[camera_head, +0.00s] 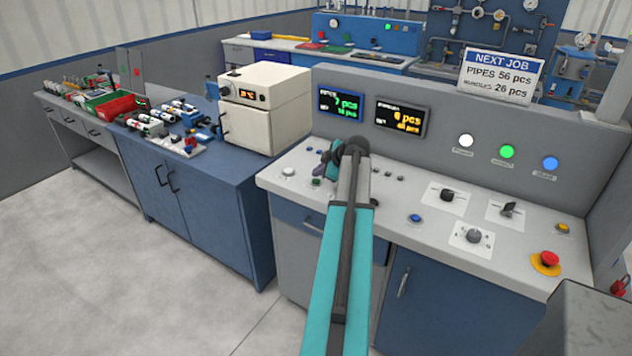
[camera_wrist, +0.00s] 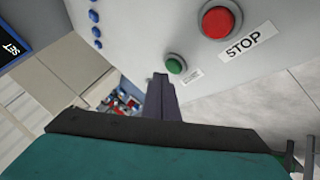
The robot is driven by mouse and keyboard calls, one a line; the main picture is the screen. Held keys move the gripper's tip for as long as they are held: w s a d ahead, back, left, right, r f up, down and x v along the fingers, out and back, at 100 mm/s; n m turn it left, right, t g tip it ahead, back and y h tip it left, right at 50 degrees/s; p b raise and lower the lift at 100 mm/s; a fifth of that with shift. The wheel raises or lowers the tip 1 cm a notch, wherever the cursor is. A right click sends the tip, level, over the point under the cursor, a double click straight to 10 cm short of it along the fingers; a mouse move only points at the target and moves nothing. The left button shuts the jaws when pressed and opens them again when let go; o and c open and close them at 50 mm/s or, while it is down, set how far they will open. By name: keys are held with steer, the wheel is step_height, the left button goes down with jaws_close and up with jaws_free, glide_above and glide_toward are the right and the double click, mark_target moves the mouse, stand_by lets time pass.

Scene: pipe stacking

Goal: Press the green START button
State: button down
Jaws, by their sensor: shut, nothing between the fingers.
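The green button (camera_wrist: 175,65) sits in a dark ring on the pale console panel in the wrist view. A small label beside it is too small to read. In the head view a small green button (camera_head: 317,182) shows at the console's front left. My gripper (camera_wrist: 160,82) is shut and empty, its tips just left of and slightly below the green button in the wrist picture. Whether they touch the panel cannot be told. In the head view my gripper (camera_head: 325,166) hangs over the console's left part, partly hidden by my arm.
A large red button (camera_wrist: 218,19) with a STOP label (camera_wrist: 246,41) is close beside the green one. Several blue buttons (camera_wrist: 95,17) line the panel's far side. A red emergency knob (camera_head: 547,260) is at the console's right. A beige oven (camera_head: 265,108) stands left of the console.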

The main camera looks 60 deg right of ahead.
mark_target(318, 182)
steer(key=shift+r+p, duration=0.35)
steer(key=shift+r, duration=2.1)
